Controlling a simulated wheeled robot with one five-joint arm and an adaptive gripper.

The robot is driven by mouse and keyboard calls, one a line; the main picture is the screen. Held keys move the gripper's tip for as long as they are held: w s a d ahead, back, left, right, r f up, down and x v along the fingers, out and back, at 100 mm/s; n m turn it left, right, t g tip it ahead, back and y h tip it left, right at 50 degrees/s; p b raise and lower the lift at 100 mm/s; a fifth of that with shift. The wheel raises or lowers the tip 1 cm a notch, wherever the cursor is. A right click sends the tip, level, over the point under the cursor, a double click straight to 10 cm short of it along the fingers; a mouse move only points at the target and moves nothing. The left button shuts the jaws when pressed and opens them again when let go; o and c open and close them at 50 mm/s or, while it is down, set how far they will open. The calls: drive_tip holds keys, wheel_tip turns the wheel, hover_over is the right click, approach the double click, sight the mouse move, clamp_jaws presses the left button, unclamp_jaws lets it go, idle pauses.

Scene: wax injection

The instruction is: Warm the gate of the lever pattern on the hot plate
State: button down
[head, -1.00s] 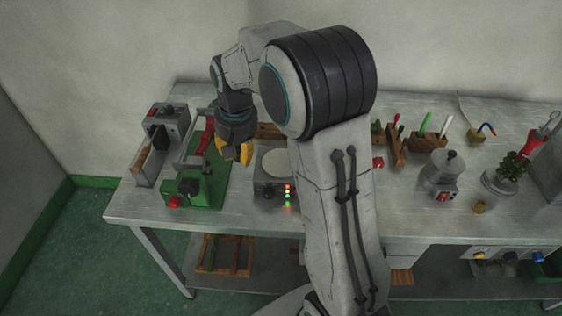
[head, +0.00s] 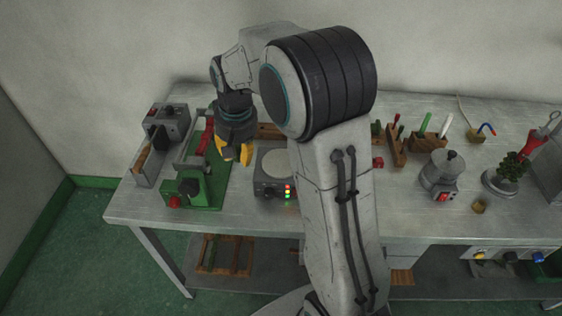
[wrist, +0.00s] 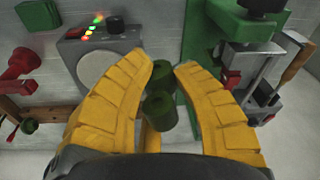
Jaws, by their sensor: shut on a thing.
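My gripper (head: 236,153) is above the bench, just left of the hot plate (head: 270,188), with its yellow fingers pointing down. In the wrist view the fingers (wrist: 167,72) are closed around a dark green piece with rounded ends (wrist: 159,108), which looks like the lever pattern. Its gate cannot be made out, and in the head view the piece is hidden by the fingers. The hot plate is a grey box with a pale round plate and lit red, amber and green lights; it also shows in the wrist view (wrist: 96,72). The held piece is apart from the round plate.
A green press (head: 205,188) stands left of my gripper, with a grey machine (head: 170,122) farther left. The bench front is mostly clear.

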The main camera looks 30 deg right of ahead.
drive_tip(key=shift+r+p, duration=2.35)
drive_tip(key=shift+r, duration=0.7)
